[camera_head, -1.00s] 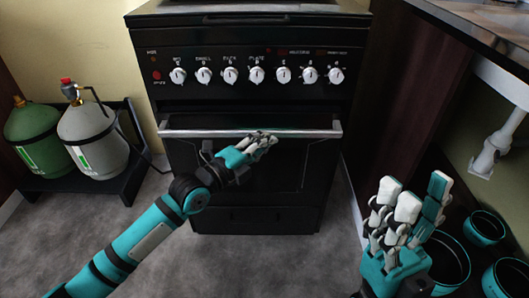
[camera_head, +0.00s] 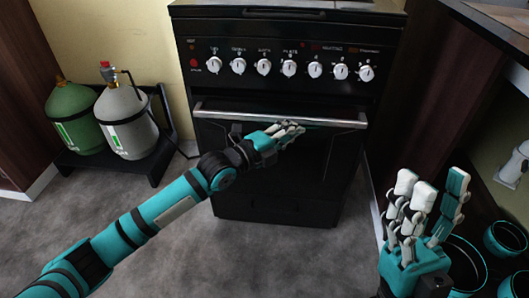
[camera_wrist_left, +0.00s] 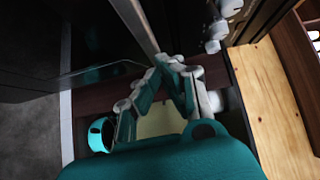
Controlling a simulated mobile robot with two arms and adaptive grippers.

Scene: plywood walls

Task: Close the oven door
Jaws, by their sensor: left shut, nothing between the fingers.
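The black oven door (camera_head: 300,170) with a silver bar handle (camera_head: 225,112) stands upright, at or very near the oven's front; I cannot tell whether it is fully flush. My left gripper (camera_head: 291,130) is shut and empty, in front of the door just below the handle's middle. Whether it touches the door is unclear. In the left wrist view its fingers (camera_wrist_left: 172,68) meet at their tips beside the handle (camera_wrist_left: 135,22) and the dark door (camera_wrist_left: 35,50). My right gripper (camera_head: 430,195) is open and empty, fingers up, to the right of the oven.
The oven's control panel has several white knobs (camera_head: 289,68). A green gas cylinder (camera_head: 72,115) and a grey one (camera_head: 125,120) stand on a black stand at left. Teal pots (camera_head: 505,240) sit at lower right beside a dark cabinet. The grey floor before the oven is clear.

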